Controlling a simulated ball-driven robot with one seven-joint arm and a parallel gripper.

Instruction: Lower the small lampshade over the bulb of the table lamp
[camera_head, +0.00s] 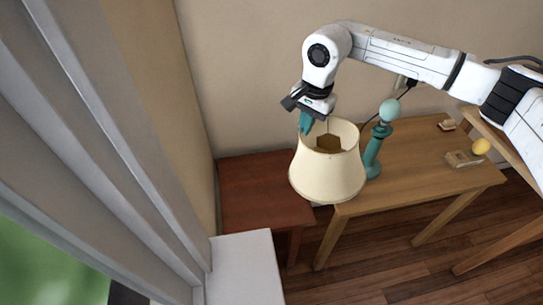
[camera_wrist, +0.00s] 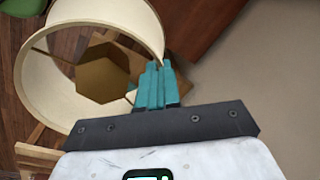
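The cream lampshade (camera_head: 327,175) hangs in the air, wide end down, in front of the wooden table's left end. Its open top shows a brown six-sided piece (camera_wrist: 103,74) inside. My gripper (camera_head: 306,124) is shut on the shade's upper rim at the back left; in the wrist view its teal fingers (camera_wrist: 157,82) are close together at the rim of the shade (camera_wrist: 38,92). The table lamp (camera_head: 373,152) has a teal turned stem and a pale round bulb (camera_head: 389,110). It stands upright to the right of the shade, which is apart from the bulb. The shade hides part of the table near the lamp.
The wooden table (camera_head: 430,165) carries the lamp and small items at its right, including a yellow ball (camera_head: 481,146). A lower reddish table (camera_head: 262,190) stands left. A white ledge (camera_head: 247,268) is at the front left. The wall is close behind.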

